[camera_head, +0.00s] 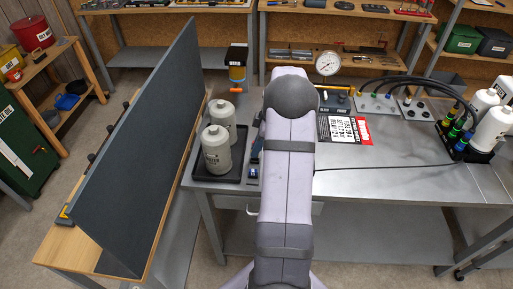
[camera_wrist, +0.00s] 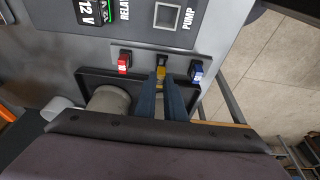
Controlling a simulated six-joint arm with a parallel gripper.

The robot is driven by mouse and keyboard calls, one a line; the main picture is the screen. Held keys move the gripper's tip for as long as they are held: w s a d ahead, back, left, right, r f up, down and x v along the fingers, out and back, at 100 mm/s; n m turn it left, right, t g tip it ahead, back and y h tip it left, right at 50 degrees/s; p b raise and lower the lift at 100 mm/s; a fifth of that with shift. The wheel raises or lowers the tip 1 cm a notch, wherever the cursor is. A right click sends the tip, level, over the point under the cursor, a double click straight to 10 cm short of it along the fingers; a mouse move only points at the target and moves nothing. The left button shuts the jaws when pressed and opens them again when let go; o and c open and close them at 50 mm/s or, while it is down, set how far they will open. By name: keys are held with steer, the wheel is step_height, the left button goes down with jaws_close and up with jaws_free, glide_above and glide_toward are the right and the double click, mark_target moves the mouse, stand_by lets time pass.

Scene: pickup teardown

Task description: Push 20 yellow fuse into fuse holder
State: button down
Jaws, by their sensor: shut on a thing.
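The yellow fuse (camera_wrist: 160,73) shows in the wrist view between the blue fingertips of my gripper (camera_wrist: 161,84), which is shut on it. The fuse is at the grey panel (camera_wrist: 143,50), in line with a dark fuse holder slot (camera_wrist: 160,58) between a red fuse (camera_wrist: 124,62) and a blue fuse (camera_wrist: 196,71). I cannot tell how deep the yellow fuse sits in the holder. In the head view my arm hides the gripper, the yellow fuse and the holder.
Labels "12 V", "RELAY" and "PUMP" mark the panel. Two pale canisters (camera_head: 217,150) stand in a black tray (camera_head: 236,176) left of my arm. A tall dark partition (camera_head: 140,140) stands farther left. A dial gauge (camera_head: 328,64) is at the back. The front-right bench top (camera_head: 420,180) is largely clear.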

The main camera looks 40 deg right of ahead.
steer(key=shift+r+p, duration=0.95)
steer(key=shift+r, duration=0.9)
steer(key=s+d+r+p, duration=0.2)
steer(key=d+p, duration=0.1)
steer(key=d, duration=0.6)
steer(key=s+d+r+p, duration=0.1)
steer(key=s+d+p, duration=0.2)
steer(key=d, duration=0.6)
steer(key=shift+s+r+p, duration=0.25)
steer(key=shift+r+p, duration=0.1)
steer(key=shift+r, duration=0.05)
steer(key=shift+f, duration=0.1)
steer(key=shift+f+b, duration=1.4)
steer(key=shift+f, duration=0.95)
steer(key=shift+f+b, duration=1.25)
steer(key=shift+f, duration=0.2)
